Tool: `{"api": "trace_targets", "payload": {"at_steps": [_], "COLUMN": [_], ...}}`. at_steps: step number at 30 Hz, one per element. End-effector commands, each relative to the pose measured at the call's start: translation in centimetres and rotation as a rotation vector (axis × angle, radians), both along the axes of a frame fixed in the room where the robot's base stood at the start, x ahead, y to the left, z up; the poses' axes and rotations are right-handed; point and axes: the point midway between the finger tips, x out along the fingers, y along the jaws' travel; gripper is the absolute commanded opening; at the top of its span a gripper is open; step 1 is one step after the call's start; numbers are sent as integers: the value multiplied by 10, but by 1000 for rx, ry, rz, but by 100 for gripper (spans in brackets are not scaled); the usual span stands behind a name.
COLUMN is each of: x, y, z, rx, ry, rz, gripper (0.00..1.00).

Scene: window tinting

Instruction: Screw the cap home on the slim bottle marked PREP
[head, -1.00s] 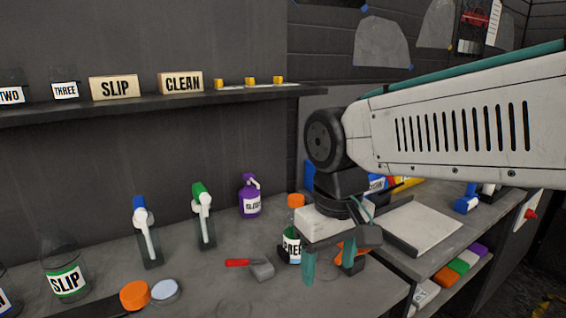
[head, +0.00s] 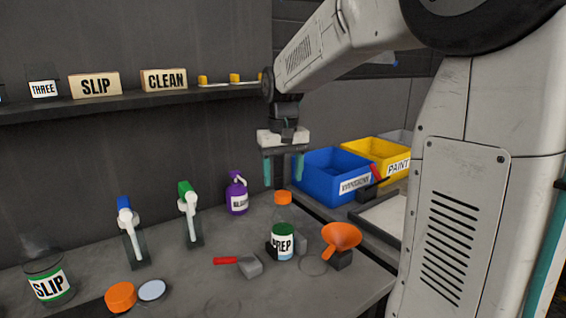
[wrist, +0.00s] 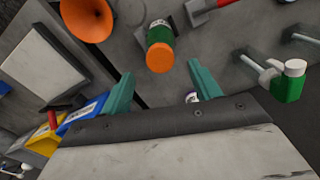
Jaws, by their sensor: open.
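An orange funnel (head: 341,236) stands close right of the bottle. A red-handled scraper (head: 240,263) lies to its left. Blue (head: 330,172) and yellow (head: 378,155) bins are behind right.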

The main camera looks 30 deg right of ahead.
Motion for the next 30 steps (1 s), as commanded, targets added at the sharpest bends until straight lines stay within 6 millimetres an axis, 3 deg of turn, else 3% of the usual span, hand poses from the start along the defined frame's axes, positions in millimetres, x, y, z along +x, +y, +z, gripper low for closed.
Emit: {"api": "trace_targets", "payload": {"at_steps": [3, 9, 19, 20, 24, 25, 30], "x": [-1, 0, 0, -1, -1, -1, -1], "y": [0, 0, 0, 0, 0, 0, 0], "z": [-20, -39, -43, -43, -43, -43, -43], "rx": [1, 1, 0, 0, 0, 0, 0], "ry": [5, 2, 1, 1, 1, 1, 1], "rz": [0, 0, 0, 0, 0, 0, -3], "gripper": [62, 62, 62, 60, 21, 15, 15]}}
